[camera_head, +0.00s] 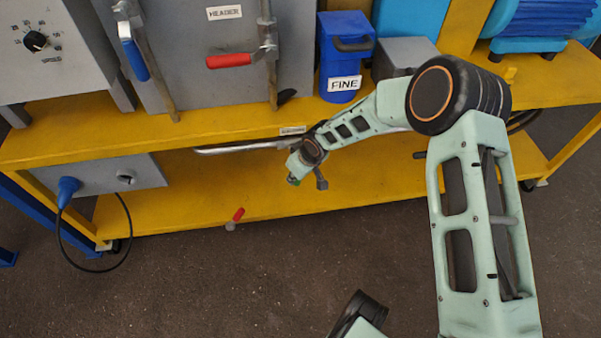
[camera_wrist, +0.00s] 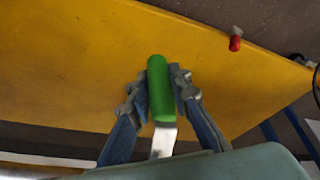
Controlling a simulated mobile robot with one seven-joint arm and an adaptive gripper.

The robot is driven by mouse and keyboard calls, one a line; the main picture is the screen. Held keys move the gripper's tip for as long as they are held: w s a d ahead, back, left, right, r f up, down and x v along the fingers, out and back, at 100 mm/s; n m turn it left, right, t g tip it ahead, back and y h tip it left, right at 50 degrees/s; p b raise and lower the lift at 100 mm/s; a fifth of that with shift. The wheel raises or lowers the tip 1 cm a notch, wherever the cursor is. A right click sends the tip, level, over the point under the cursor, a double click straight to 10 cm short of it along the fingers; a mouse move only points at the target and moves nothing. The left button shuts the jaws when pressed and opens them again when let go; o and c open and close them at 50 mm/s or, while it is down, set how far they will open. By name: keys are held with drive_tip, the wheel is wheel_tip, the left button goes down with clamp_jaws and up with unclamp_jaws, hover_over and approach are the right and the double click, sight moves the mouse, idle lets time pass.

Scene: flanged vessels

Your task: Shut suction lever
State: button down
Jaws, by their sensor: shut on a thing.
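A lever with a green grip (camera_wrist: 159,88) and a flat metal shank (camera_wrist: 164,143) shows in the middle of the wrist view. My gripper (camera_wrist: 160,82) is shut on the green grip, one finger on each side. In the head view my gripper (camera_head: 306,180) is below the upper shelf's front edge, and only a bit of the green grip (camera_head: 293,181) shows under it. A small label (camera_head: 292,130) on the shelf edge above is too small to read. The lever's pivot is hidden.
Above stand a grey panel marked HEADER (camera_head: 195,60) with a blue-handled lever (camera_head: 135,60) and a red-handled lever (camera_head: 229,61), and a blue box marked FINE (camera_head: 338,62). A red-tipped part (camera_head: 238,214) is at the yellow lower shelf's (camera_head: 180,200) front edge. The floor in front is open.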

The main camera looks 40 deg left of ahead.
drive_tip(key=shift+s+a, duration=0.2)
idle(0.5)
drive_tip(key=c, duration=1.8)
unclamp_jaws()
drive_tip(key=shift+o, duration=0.2)
drive_tip(key=shift+d+r, duration=0.1)
drive_tip(key=shift+r, duration=0.05)
drive_tip(key=v, duration=1.1)
drive_tip(key=shift+d+r, duration=0.3)
drive_tip(key=shift+w, duration=0.2)
